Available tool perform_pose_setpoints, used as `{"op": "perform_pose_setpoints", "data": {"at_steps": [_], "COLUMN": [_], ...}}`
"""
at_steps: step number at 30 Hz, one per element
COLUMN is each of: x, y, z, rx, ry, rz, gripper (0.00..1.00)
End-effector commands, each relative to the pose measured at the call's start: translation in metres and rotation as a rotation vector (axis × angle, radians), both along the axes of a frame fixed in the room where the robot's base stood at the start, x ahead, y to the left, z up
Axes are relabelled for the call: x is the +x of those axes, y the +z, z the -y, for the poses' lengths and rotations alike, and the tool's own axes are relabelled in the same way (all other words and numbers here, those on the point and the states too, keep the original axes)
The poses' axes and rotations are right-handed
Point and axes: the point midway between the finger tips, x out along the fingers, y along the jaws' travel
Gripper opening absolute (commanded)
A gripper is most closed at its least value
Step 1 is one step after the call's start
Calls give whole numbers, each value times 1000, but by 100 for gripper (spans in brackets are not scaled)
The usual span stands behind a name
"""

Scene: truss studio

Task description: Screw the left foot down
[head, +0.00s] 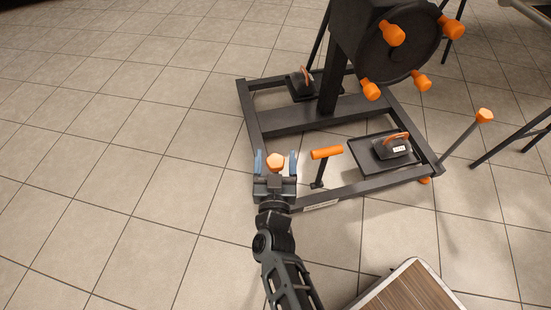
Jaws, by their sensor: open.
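My gripper (275,158) is open, its two blue fingertips pointing away from me at the near left corner of a dark metal base frame (285,131). An orange faceted knob (275,162), apparently the left foot's, shows between the fingertips, with a gap on each side. I cannot tell whether the fingers are level with the knob or above it. The foot below the knob is hidden by my gripper. Another orange foot (424,180) shows low at the frame's near right corner.
An orange-handled lever (327,153) stands close to the right of my gripper. Weights with handles (392,148) sit on the frame. A dark wheel with orange knobs (392,45) rises behind. A wooden-topped surface (412,291) is at lower right. The tiled floor at left is clear.

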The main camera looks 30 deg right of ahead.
Motion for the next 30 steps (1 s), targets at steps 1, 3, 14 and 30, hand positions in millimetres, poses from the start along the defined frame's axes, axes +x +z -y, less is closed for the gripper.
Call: {"op": "perform_pose_setpoints", "data": {"at_steps": [1,3,14,30], "x": [0,-1,-44,-65], "y": [0,0,1,0], "z": [0,-1,-30,-44], "rx": [0,1,1,0], "ry": [0,1,2,0], "rz": [0,-1,-2,0], "gripper": [74,74,74,74]}}
